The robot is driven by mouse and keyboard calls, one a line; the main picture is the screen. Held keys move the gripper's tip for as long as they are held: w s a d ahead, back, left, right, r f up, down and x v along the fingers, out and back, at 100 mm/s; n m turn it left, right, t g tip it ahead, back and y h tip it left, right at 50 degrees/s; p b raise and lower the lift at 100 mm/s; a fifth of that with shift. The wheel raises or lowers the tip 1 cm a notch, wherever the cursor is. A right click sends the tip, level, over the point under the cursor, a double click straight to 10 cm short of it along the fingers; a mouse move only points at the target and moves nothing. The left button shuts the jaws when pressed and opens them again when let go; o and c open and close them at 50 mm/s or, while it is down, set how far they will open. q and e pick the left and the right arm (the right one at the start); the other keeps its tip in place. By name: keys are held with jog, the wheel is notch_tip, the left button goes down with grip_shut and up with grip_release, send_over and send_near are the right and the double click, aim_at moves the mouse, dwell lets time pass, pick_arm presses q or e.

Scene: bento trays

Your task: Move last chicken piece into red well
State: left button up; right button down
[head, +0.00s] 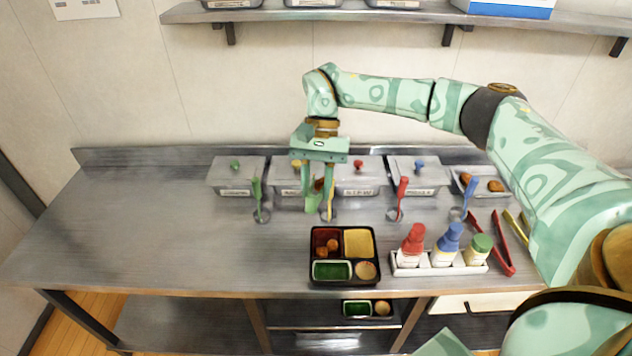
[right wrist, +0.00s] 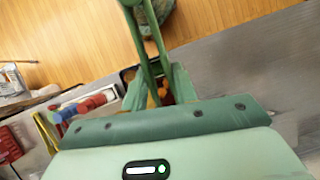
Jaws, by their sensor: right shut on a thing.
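My right gripper (head: 319,188) hangs behind the bento tray (head: 374,284), above the counter near the lidded bins. In the right wrist view my right gripper (right wrist: 158,88) is shut on long green tongs (right wrist: 146,50). An orange patch (right wrist: 162,92) shows between the fingers; I cannot tell whether it is held. The bento's red well (head: 319,236) holds orange-brown pieces. Its other wells are yellow, green and a round one with a tan item. Two orange-brown chicken pieces (head: 495,186) lie in the open steel pan (head: 455,176) at the right. My left gripper is out of view.
Several lidded bins (head: 237,171) line the back. Colored utensils (head: 402,195) stand in front of them. A white rack (head: 440,269) with red, blue and green-capped bottles is right of the bento. Red tongs (head: 503,250) lie farther right. The left counter is clear.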

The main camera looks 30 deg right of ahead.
notch_tip(320, 180, down, 17)
jog(key=b, duration=0.9)
jog(key=shift+a+f, duration=0.15)
jog(key=shift+f, duration=0.15)
jog(key=shift+f+b, duration=0.95)
jog(key=shift+f, duration=0.45)
jog(key=c, duration=1.5)
grip_release()
jog(key=shift+r, duration=0.15)
notch_tip(320, 180, up, 12)
jog(key=p, duration=0.7)
jog(key=shift+p, duration=0.3)
